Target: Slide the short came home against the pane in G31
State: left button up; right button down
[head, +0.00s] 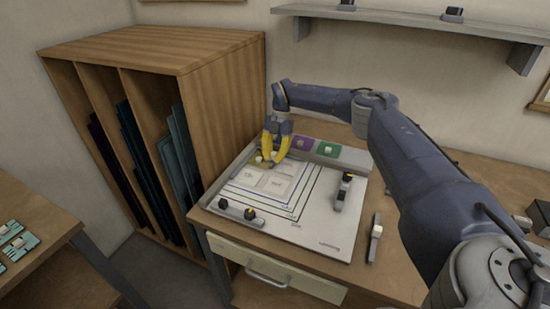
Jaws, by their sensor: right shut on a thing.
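My right gripper (274,155) reaches down over the back left part of the white work board (340,240). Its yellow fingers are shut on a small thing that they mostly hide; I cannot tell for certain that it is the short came. Pale rectangular panes (275,185) lie on the board within printed nested outlines, just in front of the fingertips. Whether the held thing touches a pane is too small to tell. I cannot make out a G31 label. My left gripper is not in view.
A wooden rack (160,60) stands close on the left. A small tool (375,238) lies right of the board.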

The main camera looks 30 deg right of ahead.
jog(key=shift+w+a, duration=0.1)
dwell(0.4)
jog(key=c, duration=1.3)
grip_release()
jog(key=shift+w+a+r, duration=0.1)
jog(key=shift+r, duration=3.35)
